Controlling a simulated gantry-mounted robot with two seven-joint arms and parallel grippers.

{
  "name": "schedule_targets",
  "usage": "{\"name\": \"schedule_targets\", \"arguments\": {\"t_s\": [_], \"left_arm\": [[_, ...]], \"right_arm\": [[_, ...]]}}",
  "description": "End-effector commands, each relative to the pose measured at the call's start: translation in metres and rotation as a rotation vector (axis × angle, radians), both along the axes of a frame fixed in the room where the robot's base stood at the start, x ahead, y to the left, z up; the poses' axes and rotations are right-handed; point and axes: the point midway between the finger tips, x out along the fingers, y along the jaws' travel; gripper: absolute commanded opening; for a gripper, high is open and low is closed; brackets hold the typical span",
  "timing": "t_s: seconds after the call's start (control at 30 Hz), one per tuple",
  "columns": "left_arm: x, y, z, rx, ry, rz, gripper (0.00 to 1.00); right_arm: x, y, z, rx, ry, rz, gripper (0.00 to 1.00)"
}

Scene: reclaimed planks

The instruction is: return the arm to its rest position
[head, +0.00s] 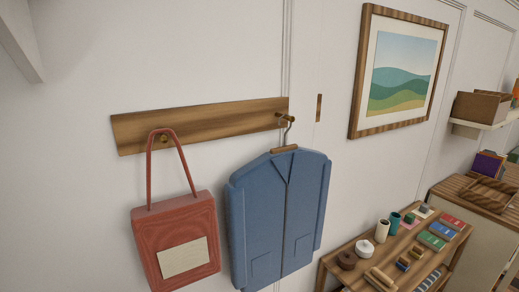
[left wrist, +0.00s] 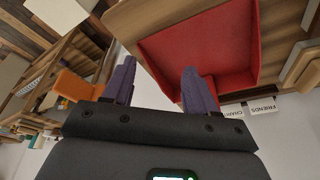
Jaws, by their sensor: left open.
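My left gripper (left wrist: 159,68) shows in the left wrist view with its two purple-grey fingers spread apart. I see nothing held between them. Beyond the fingers is a red-lined open tray or box (left wrist: 200,45); the right fingertip overlaps it in the picture, and I cannot tell how far apart they are. Neither gripper shows in the head view. My right gripper is in neither view.
The head view shows a wooden wall rail (head: 200,122) with a red bag (head: 180,225) and a blue jacket (head: 275,205) hanging from pegs. A small-item shelf (head: 335,262) stands lower right. An orange object (left wrist: 75,85) lies left of the fingers.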

Motion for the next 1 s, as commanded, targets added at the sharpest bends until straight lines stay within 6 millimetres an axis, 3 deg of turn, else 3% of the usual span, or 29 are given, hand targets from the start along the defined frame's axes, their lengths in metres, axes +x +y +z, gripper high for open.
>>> {"name": "schedule_targets", "arguments": {"t_s": [0.03,0.17,0.6,0.8,1.0], "left_arm": [[0.000,0.000,0.026,-0.002,-0.005,0.001,0.57],[0.001,0.000,0.062,-0.003,-0.008,0.000,0.57],[0.001,0.002,0.211,0.008,-0.007,-0.007,0.57],[0.001,0.003,0.259,0.012,-0.008,-0.009,0.57],[0.001,0.003,0.281,0.011,-0.007,-0.008,0.57]], "right_arm": [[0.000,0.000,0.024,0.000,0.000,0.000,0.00],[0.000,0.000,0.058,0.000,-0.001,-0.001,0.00],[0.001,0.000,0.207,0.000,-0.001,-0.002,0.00],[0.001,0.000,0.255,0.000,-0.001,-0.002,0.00],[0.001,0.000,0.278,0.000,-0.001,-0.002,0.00]]}}
